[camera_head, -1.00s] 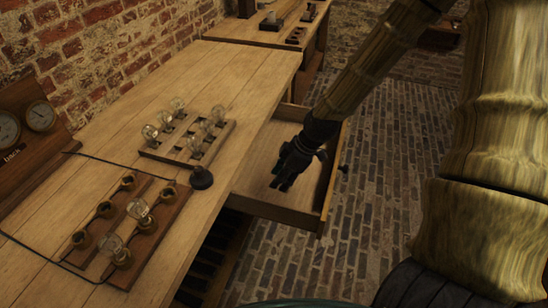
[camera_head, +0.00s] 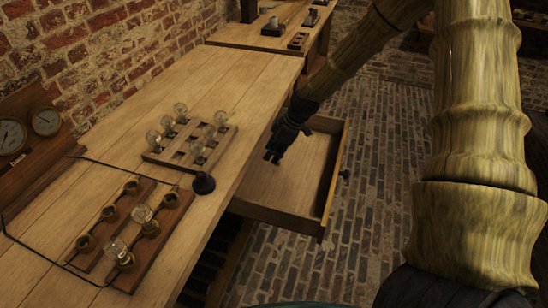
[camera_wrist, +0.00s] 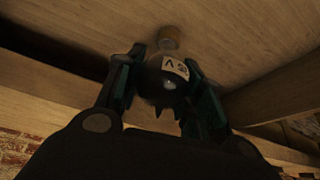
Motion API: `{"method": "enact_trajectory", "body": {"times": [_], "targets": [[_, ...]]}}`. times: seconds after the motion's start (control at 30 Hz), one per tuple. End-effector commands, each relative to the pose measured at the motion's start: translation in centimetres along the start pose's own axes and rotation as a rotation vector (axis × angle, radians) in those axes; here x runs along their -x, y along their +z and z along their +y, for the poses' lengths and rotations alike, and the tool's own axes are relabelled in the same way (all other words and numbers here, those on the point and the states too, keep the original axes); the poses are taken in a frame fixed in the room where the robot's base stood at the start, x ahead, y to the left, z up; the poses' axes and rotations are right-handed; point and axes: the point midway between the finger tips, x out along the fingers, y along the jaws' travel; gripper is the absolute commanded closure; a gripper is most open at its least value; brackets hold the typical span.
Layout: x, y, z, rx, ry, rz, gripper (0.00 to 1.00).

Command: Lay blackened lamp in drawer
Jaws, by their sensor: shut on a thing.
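My gripper (camera_head: 271,157) is over the back part of the open drawer (camera_head: 270,216), close to the tabletop edge. In the wrist view the jaws (camera_wrist: 164,70) are shut on a lamp (camera_wrist: 168,86) with a dark glass bulb, a pale marked label and a brass cap. The cap points away from the wrist, toward a wooden surface. In the head view the lamp is hidden by the dark fingers. I cannot tell whether the lamp touches the drawer floor. The visible drawer floor is bare.
A wooden rack (camera_head: 168,159) with several clear lamps stands on the workbench (camera_head: 245,82). A black knob-like piece (camera_head: 204,183) sits near the bench edge. Gauges (camera_head: 46,121) stand against the brick wall.

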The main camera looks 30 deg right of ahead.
Motion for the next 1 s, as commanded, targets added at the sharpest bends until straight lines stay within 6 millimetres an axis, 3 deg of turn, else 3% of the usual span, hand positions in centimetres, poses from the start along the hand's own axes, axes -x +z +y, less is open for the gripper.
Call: {"method": "enact_trajectory", "body": {"times": [0.37,0.8,0.83,0.93,1.0], "targets": [[-2.8,1.3,0.0,-0.001,0.0,0.0,0.91],[-3.4,1.5,-0.1,0.0,0.001,0.0,0.91],[-3.4,1.5,0.0,0.0,0.001,0.0,0.59],[-3.3,1.5,-0.1,0.0,0.001,0.0,0.41],[-3.3,1.5,-0.1,0.0,0.001,0.0,0.41]]}}
